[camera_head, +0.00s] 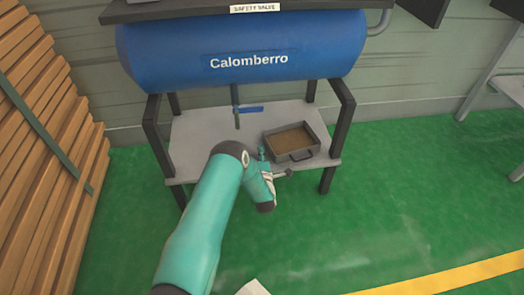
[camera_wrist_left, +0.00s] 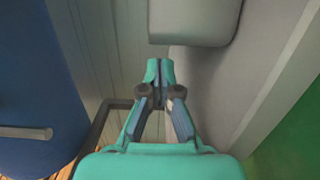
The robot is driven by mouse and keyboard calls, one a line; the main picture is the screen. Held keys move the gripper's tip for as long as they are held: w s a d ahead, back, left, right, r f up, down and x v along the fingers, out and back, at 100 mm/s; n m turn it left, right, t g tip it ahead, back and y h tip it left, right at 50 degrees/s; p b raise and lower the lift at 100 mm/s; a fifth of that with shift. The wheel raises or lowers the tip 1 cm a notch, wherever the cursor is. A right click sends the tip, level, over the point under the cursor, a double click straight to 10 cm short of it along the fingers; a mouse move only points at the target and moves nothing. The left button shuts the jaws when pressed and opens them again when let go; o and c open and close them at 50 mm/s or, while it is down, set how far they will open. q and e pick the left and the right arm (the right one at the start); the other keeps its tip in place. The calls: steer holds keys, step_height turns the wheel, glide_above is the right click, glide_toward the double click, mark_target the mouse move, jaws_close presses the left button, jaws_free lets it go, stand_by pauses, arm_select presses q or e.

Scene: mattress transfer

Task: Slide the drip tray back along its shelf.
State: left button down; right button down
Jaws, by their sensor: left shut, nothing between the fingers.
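The drip tray (camera_head: 280,156) is a grey, shallow rectangular tray with a brown inside and a dark handle on its front. It sits on the right part of the grey shelf (camera_head: 205,135) under the blue tank. My left gripper (camera_head: 262,151) is shut and empty, close by the tray's front left corner. In the left wrist view the shut fingertips (camera_wrist_left: 158,66) point toward a grey block, which looks like the tray (camera_wrist_left: 194,28). A small gap seems to lie between them. My right gripper is not in view.
The blue Calomberro tank (camera_head: 240,50) hangs low over the shelf, with a blue-handled valve (camera_head: 249,109) beneath it. Dark frame legs (camera_head: 157,138) stand at the shelf's sides. Stacked planks (camera_head: 45,130) fill the left.

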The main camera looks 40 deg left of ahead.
arm_select(q)
steer(key=shift+s+a, duration=0.45)
steer(key=shift+s, duration=0.4)
steer(key=p+v, duration=0.4)
steer(key=v, duration=0.5)
steer(key=w+d+r+m+t+h, duration=0.1)
steer(key=w+d+r+t, duration=0.1)
steer(key=w+d+r, duration=0.4)
steer(key=d+m+h, duration=0.8)
steer(key=d+h, duration=0.1)
steer(key=d, duration=0.4)
steer(key=s+d+f+m+g+h, duration=0.25)
steer(key=s+d+m+g, duration=0.2)
steer(key=s, duration=0.45)
steer(key=s+d+f+m+g+h, duration=0.2)
steer(key=s+d+m+g+h, duration=0.15)
steer(key=s+d+m, duration=0.35)
steer(key=s+d+f+m+g+h, duration=0.25)
steer(key=s+d+m+g, duration=0.2)
steer(key=s, duration=0.55)
step_height(320, 180, up, 36)
steer(key=p, duration=3.6)
steer(key=shift+a+m+g+y, duration=0.3)
steer(key=shift+a+g+y, duration=0.05)
steer(key=shift+a+y, duration=0.1)
